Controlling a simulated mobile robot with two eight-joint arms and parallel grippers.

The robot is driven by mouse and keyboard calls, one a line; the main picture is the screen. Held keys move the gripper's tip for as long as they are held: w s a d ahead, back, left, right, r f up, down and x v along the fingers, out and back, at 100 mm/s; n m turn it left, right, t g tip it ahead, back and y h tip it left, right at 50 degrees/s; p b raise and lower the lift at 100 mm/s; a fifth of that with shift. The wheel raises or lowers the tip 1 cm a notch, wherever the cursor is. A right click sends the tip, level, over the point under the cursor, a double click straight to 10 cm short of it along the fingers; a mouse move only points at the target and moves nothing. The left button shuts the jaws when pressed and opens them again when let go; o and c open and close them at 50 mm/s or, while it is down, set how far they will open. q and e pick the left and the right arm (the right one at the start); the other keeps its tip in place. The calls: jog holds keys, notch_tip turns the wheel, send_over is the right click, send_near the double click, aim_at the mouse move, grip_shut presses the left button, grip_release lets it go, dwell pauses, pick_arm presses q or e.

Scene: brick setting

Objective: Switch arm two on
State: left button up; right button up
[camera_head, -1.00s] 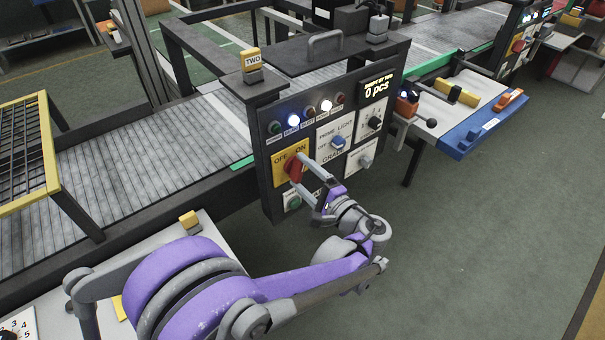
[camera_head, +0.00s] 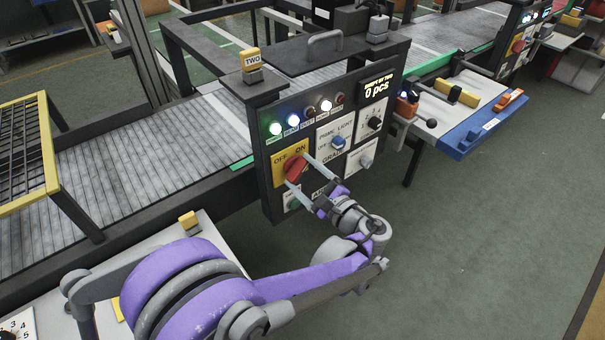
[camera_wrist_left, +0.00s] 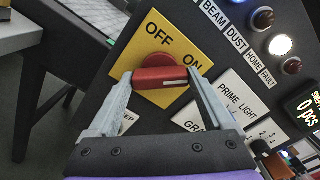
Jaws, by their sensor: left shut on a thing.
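The red rotary switch (camera_head: 294,167) sits on a yellow OFF/ON plate (camera_head: 277,168) on the dark control panel below the yellow TWO sign (camera_head: 252,59). My left gripper (camera_head: 298,171) is shut on the switch's handle, one finger at each end. In the left wrist view the red handle (camera_wrist_left: 162,78) lies between the two fingers, and the white mark on it is at the end towards ON. The leftmost lamp (camera_head: 275,128) glows green. The right gripper is not in view.
A display (camera_head: 377,88) reads 0 pcs. A conveyor (camera_head: 110,170) runs behind the panel, and a blue-edged table (camera_head: 465,140) stands right. The floor in front is clear.

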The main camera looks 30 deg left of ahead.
pick_arm(q)
jog(key=o, duration=1.1)
jog(key=shift+o, duration=0.2)
jog(key=shift+d, duration=0.1)
jog(key=v, duration=1)
jog(key=shift+s+d, duration=0.2)
jog(key=shift+d, duration=0.1)
